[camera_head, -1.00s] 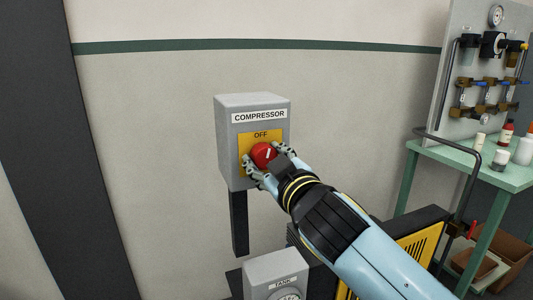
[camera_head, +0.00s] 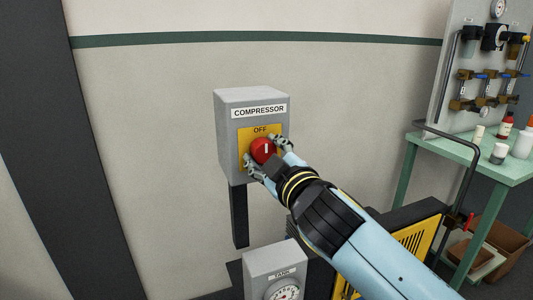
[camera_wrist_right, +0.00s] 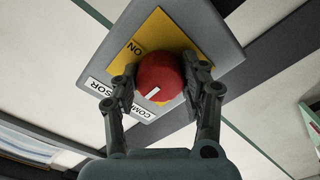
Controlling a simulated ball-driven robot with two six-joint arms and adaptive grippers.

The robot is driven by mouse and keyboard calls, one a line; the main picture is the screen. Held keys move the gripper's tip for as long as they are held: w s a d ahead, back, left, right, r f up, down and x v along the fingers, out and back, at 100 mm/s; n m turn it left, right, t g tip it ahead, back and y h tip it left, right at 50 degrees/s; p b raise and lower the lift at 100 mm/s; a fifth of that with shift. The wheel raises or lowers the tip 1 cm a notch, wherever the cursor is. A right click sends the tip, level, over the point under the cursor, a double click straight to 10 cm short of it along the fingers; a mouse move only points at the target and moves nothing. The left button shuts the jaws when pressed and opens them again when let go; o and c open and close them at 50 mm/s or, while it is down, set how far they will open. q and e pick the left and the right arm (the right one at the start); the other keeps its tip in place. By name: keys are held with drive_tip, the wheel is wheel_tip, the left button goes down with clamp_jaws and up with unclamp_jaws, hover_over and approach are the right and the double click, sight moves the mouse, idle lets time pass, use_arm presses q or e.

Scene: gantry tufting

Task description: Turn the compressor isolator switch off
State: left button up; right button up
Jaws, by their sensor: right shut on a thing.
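The compressor isolator switch is a grey box (camera_head: 228,140) with a "COMPRESSOR" label, a yellow plate and a red round knob (camera_head: 262,151). "OFF" shows above the knob in the head view. "ON" shows on the plate in the right wrist view, where the knob (camera_wrist_right: 160,77) sits between the fingers. The knob's white mark stands upright, pointing at "OFF". My right gripper (camera_head: 267,155) is shut on the knob, one finger at its lower left, the other at its upper right. My left gripper is not in view.
A grey box labelled "TANK" with a gauge (camera_head: 287,292) stands below. A yellow-grilled machine (camera_head: 418,238) is behind my right arm. At right are a green table (camera_head: 475,160) with bottles and a panel of valves (camera_head: 462,55). Bare wall surrounds the switch.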

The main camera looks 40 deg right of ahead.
drive_tip(key=o, duration=1.2)
drive_tip(key=v, duration=1.2)
